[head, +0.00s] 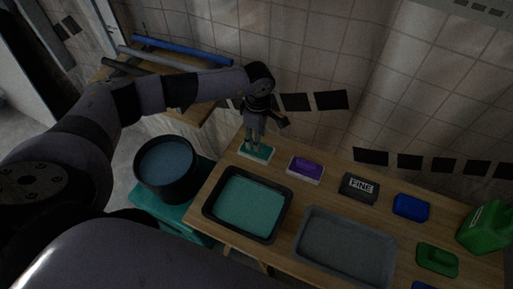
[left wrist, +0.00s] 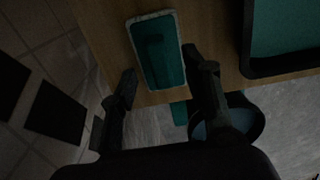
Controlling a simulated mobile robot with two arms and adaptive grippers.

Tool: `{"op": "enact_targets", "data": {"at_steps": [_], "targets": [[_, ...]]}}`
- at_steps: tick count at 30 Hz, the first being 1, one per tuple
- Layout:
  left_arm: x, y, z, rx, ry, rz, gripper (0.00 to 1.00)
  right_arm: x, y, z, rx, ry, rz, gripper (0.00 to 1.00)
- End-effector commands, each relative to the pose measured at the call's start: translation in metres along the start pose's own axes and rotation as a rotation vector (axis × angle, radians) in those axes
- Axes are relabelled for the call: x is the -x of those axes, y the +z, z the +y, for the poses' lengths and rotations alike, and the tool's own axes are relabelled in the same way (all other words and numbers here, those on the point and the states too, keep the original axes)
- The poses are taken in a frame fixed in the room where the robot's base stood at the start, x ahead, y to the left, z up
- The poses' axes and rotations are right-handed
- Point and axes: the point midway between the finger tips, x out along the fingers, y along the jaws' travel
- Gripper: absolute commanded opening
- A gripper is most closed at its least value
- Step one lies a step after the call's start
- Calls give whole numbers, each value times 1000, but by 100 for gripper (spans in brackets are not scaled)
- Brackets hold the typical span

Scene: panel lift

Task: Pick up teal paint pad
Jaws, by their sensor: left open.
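The teal paint pad (head: 258,155) is a small teal block with a pale edge, lying on the wooden table near its back left corner. In the left wrist view the teal paint pad (left wrist: 157,50) lies just ahead of the fingers, roughly between their lines. My left gripper (head: 255,143) points down right over the pad; its fingers (left wrist: 163,88) are apart with nothing between them. Whether a fingertip touches the pad, I cannot tell. My right gripper is not in view.
A black tray of teal paint (head: 210,212) stands in front of the pad. A purple pad (head: 305,168), a black FINE block (head: 359,187), a grey tray (head: 345,250) and a blue block (head: 410,207) lie to the right. A dark bucket (head: 167,170) stands left of the table.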

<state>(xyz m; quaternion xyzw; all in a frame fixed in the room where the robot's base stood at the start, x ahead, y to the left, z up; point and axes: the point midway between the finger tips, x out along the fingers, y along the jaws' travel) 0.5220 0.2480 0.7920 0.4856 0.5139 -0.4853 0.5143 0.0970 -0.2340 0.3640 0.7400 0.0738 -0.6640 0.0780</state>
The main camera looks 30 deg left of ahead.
Motion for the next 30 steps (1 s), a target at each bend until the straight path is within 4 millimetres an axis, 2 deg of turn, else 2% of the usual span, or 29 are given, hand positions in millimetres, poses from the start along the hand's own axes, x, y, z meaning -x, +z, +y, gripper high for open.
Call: {"op": "enact_targets", "data": {"at_steps": [3, 7, 16, 30], "targets": [[-18, -4, -1, 1, -5, 2, 43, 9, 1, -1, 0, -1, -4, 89], [-34, -4, 0, 0, -3, 0, 43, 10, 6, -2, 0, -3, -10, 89], [-40, -4, 0, -1, 0, 0, 43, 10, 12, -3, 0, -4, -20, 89], [-39, -4, 0, 0, -1, 1, 12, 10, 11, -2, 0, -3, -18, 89]]}}
